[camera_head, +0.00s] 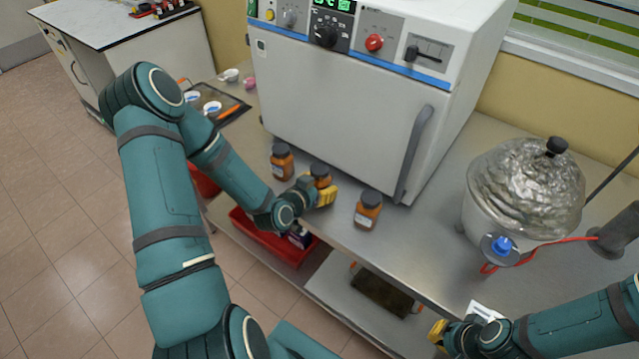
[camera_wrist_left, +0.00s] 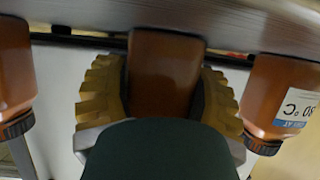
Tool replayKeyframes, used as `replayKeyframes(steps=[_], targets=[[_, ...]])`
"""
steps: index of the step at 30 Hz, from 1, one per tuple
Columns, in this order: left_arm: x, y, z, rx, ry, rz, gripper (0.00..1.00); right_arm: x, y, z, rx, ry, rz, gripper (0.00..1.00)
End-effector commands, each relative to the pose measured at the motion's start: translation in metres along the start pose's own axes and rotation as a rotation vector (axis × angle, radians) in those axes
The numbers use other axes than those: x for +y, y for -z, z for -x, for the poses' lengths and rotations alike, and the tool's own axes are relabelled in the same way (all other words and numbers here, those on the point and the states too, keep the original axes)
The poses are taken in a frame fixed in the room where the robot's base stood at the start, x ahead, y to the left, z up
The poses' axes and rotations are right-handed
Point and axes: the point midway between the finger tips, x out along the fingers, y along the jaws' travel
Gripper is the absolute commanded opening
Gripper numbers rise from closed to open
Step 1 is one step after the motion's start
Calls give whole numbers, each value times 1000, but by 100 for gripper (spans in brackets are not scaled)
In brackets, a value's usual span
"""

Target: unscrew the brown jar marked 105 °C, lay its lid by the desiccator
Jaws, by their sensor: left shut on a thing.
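Three brown jars with dark lids stand on the steel bench in front of the oven: a left jar (camera_head: 282,166), a middle jar (camera_head: 323,182) and a right jar (camera_head: 367,214). My left gripper (camera_head: 320,193) is shut on the middle jar; its yellow fingers sit on both sides of the brown body in the left wrist view (camera_wrist_left: 165,80). The middle jar's label is hidden. A neighbouring jar (camera_wrist_left: 282,90) there carries a label that seems to read 80 °C, upside down. The desiccator (camera_head: 525,195) stands at the right. My right gripper (camera_head: 438,335) is low by the bench's front edge, its opening unclear.
The white oven (camera_head: 345,100) stands close behind the jars, its door handle near the right jar. An orange tube (camera_head: 540,245) runs from the desiccator. The bench (camera_head: 420,240) is bare between the right jar and the desiccator. A red bin (camera_head: 270,245) is below.

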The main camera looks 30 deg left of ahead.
Motion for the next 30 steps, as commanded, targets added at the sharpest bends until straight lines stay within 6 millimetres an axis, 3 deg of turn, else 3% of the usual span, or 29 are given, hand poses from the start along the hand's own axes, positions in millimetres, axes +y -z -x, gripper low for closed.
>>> replayKeyframes(steps=[13,24,30], targets=[[0,11,4,2,0,-3,17,-1,1,2,2,0,0,0],[-1,70,28,4,1,-4,17,-5,6,12,11,-1,-3,0],[-1,89,37,2,0,-2,17,-6,7,15,15,-2,-5,0]])
